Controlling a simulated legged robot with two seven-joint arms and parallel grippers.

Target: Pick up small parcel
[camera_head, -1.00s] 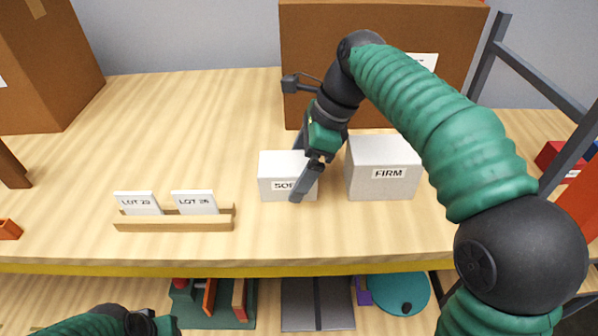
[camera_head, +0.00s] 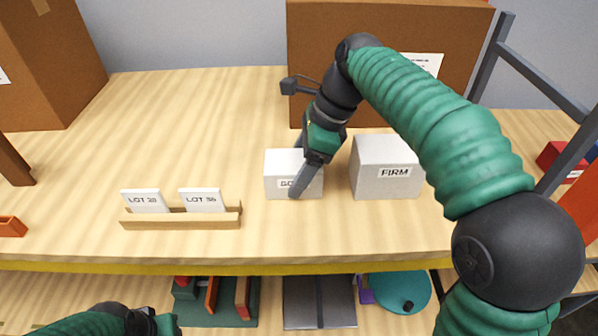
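Two small pale grey boxes stand side by side on the wooden table: one labelled FIRM (camera_head: 386,182) and, to its left, a lower one whose label is partly covered (camera_head: 276,168); its label began "SOF" in the earlier view. My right gripper (camera_head: 297,170) reaches down over the left box with its fingers spread. One finger crosses in front of this box, and the other shows at its back edge. I cannot tell whether the fingers touch it. My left gripper (camera_head: 150,322) shows only partly at the bottom edge, and its fingers cannot be made out.
A wooden rack (camera_head: 180,219) holds two white lot cards left of the boxes. Large brown cartons stand behind (camera_head: 375,50) and at far left (camera_head: 50,70). A dark metal frame (camera_head: 545,75) rises at right. The yellow table edge (camera_head: 220,268) runs in front.

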